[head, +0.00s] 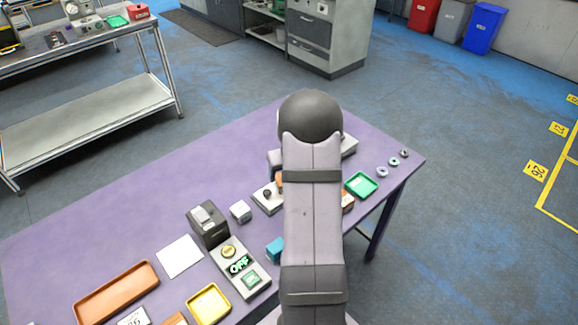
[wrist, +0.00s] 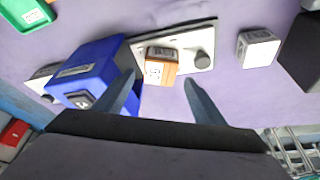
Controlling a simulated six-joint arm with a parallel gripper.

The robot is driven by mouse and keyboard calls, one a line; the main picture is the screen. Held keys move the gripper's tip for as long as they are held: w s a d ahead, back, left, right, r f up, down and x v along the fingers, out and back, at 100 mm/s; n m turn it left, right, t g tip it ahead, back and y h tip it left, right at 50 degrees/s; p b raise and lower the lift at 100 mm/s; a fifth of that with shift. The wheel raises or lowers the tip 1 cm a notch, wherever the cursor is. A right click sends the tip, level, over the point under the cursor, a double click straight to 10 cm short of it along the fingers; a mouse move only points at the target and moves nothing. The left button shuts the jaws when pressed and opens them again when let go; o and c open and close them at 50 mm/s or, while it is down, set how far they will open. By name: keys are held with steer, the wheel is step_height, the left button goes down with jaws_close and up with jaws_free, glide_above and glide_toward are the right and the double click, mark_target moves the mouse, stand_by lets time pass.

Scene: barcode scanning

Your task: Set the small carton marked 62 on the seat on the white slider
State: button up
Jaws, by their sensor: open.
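A small orange carton (wrist: 160,72) with a white label sits on the white slider (wrist: 181,42) in the wrist view. Its number is too small to read for certain. A dark round knob (wrist: 204,60) stands to its right on the slider. My gripper (wrist: 159,80) is open, with its two fingertips apart on either side of the carton in the picture; I cannot tell whether they touch it. In the head view my arm hides the gripper and most of the slider (head: 259,201); only a sliver of orange (head: 279,180) shows beside the arm.
A blue housing (wrist: 98,62) stands close by the left finger. A white block (wrist: 257,48) and a dark printer (wrist: 302,45) are to the right. A green tray (head: 361,185), yellow tray (head: 226,312), brown tray (head: 115,292) and control box (head: 239,266) share the purple table.

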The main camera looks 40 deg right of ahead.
steer(key=b+v, duration=0.1)
steer(key=v, duration=0.6)
steer(key=s+a+n+g+y, duration=0.1)
steer(key=s+a+n+y, duration=0.15)
steer(key=a, duration=1.45)
steer(key=s+a+n+g, duration=0.2)
steer(key=s+a+g, duration=0.1)
steer(key=s+a, duration=1)
steer(key=shift+s+a+f+h, duration=0.4)
steer(key=shift+s+f+h, duration=0.05)
steer(key=shift+s, duration=0.75)
